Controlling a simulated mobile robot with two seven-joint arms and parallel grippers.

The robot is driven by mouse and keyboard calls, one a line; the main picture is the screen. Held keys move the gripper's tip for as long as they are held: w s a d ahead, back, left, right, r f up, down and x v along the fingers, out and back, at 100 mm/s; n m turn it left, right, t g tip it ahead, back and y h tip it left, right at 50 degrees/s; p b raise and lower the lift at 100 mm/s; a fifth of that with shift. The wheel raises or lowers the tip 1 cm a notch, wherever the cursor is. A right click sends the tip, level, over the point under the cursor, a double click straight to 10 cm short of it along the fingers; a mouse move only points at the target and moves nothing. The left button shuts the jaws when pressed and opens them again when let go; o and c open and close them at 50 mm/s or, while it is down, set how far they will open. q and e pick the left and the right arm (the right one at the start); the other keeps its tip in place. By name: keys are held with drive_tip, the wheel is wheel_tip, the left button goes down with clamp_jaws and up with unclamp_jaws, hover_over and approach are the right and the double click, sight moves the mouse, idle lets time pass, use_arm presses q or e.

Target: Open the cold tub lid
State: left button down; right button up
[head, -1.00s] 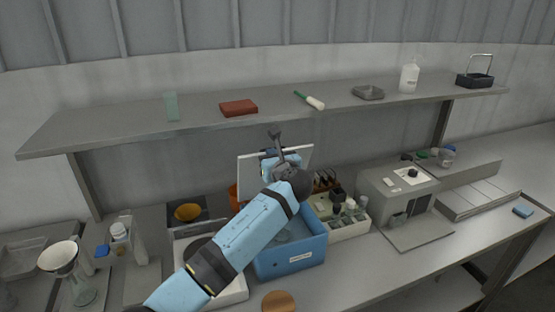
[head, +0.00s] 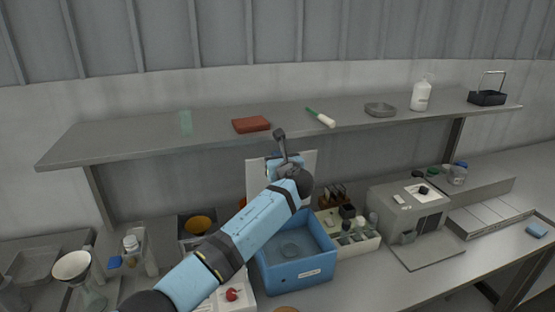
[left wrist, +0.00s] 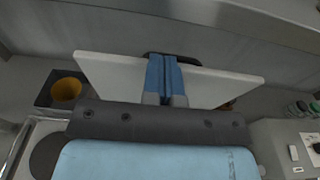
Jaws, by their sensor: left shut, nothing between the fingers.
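The cold tub is an open-topped blue box (head: 300,273) with a pale label on the bench, in the middle of the head view. Its white lid (head: 309,163) stands raised, close to upright, at the back of the tub. The tub's inside shows from above, with a round shape in it. The lid also spans the left wrist view (left wrist: 222,88). My left gripper (head: 281,164) is at the lid, and its blue fingers (left wrist: 165,75) are closed together in front of the white panel with nothing between them. Whether they touch it is unclear. My right gripper is out of view.
A grey shelf (head: 215,130) hangs above the lid, close over my gripper. A white rack of bottles (head: 350,240) and a grey machine (head: 408,215) stand right of the tub. A yellow bowl (head: 198,225) is on the left.

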use_arm(q)
drive_tip(key=b+v, duration=0.2)
drive_tip(key=v, duration=1.2)
drive_tip(key=s+a+f+n+g+h, duration=0.1)
drive_tip(key=s+a+f+n+g, duration=0.3)
drive_tip(key=s+a+f+n, duration=0.55)
drive_tip(key=s+a+f+n+g+h, duration=0.2)
drive_tip(key=s+a+f+n+g, duration=0.4)
drive_tip(key=f, duration=0.6)
drive_tip(key=s+a+f+n+g+h, duration=0.1)
drive_tip(key=s+a+n, duration=0.4)
drive_tip(key=s, duration=0.5)
drive_tip(key=s+a+f+n+g+h, duration=0.1)
drive_tip(key=s+a+n, duration=0.35)
drive_tip(key=s, duration=0.55)
drive_tip(key=s+a+f+n+g, duration=0.1)
drive_tip(key=s+a+f+n, duration=0.1)
drive_tip(key=s+a+n, duration=0.55)
drive_tip(key=w+d+f+m+t+h+p, duration=0.2)
drive_tip(key=w+d+f+m+t+h, duration=0.1)
drive_tip(key=d+f+t, duration=0.4)
wheel_tip(320, 180, down, 4)
drive_tip(key=w+d, duration=0.1)
drive_tip(key=d, duration=0.1)
drive_tip(key=shift+w+d+t+p, duration=0.3)
drive_tip(key=shift+w+t, duration=0.05)
drive_tip(key=shift+t, duration=0.05)
